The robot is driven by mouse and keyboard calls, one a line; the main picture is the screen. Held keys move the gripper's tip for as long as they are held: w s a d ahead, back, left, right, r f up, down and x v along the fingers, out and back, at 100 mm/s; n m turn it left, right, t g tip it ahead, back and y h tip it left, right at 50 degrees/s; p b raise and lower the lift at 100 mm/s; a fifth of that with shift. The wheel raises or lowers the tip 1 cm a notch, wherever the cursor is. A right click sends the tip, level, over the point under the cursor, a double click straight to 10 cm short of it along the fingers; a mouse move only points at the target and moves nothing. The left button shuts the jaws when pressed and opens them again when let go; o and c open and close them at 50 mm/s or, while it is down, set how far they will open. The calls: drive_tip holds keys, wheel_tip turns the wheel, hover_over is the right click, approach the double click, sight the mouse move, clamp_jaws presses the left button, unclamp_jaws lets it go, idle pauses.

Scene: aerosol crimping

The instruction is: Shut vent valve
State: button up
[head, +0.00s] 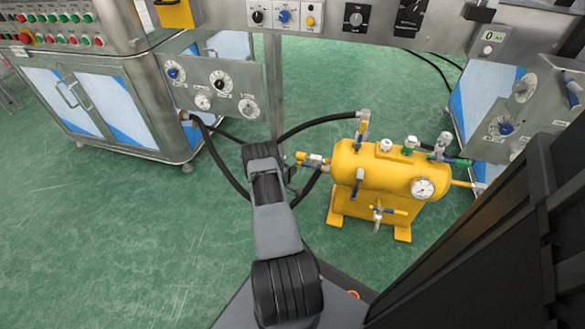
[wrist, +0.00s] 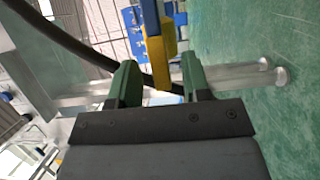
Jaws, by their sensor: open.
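A yellow tank (head: 385,172) stands on the floor right of my arm, with several small lever valves around it. No label shows which one is the vent valve. One valve (head: 313,160) with blue and yellow parts sticks out of the tank's left side, near my arm's end. In the head view my gripper is mostly hidden behind my arm. In the wrist view my gripper (wrist: 155,80) is open, with green fingers apart. A yellow and blue valve part (wrist: 160,45) reaches down to between the fingertips; I cannot tell whether it touches either finger.
Black hoses (head: 225,165) run from the left cabinet to the tank's left side. A control panel (head: 220,88) with dials hangs at upper left, another (head: 515,125) at right. A round gauge (head: 423,188) faces the front of the tank. The green floor at left is clear.

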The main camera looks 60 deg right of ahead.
drive_tip(key=shift+d, duration=0.3)
clamp_jaws()
idle(0.3)
